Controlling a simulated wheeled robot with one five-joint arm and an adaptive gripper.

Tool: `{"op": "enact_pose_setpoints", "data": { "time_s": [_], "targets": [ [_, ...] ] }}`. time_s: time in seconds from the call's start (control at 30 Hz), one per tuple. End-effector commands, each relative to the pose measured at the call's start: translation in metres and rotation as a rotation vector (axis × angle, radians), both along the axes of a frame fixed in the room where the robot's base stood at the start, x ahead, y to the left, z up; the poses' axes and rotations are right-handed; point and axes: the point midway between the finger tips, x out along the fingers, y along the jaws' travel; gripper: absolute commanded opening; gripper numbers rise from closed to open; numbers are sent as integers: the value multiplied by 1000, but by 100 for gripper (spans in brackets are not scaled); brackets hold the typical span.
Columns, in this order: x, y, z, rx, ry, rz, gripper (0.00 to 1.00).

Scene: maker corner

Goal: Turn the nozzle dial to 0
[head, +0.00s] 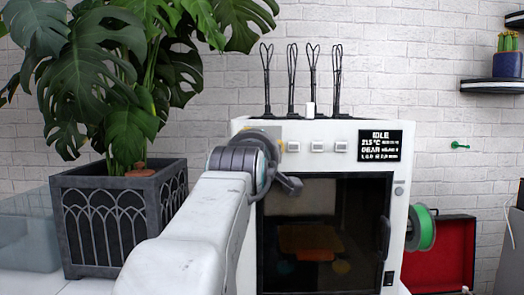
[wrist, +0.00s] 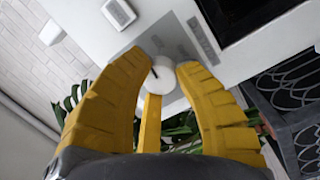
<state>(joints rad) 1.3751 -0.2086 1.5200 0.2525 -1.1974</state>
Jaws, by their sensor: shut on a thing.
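The nozzle dial (wrist: 161,75) is a small white round knob on the grey panel strip of the white printer (head: 330,160). In the wrist view my gripper (wrist: 163,72) is shut on it, with the yellow fingertips on either side of the knob. A narrow yellow piece stands below the knob between the fingers. In the head view my arm and wrist cover the dial and most of my gripper. The grey strip has dark markings beside the knob, too small to read. I cannot tell which number the dial points to.
Several small buttons (head: 316,147) and a black display (head: 380,145) reading IDLE are right of my wrist. The dark printer door (head: 325,225) is below. A potted plant (head: 110,220) stands close on the left. A green spool (head: 422,229) is on the printer's right side.

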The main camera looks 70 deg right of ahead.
Motion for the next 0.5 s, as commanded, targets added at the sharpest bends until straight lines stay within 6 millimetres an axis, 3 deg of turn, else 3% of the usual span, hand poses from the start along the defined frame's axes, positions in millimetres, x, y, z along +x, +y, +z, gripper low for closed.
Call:
{"op": "enact_pose_setpoints", "data": {
  "time_s": [0.3,0.5],
  "targets": [
    [2,0,-3,-93,257,-2,0],
    [3,0,-1,-105,300,-3,0]
  ]
}}
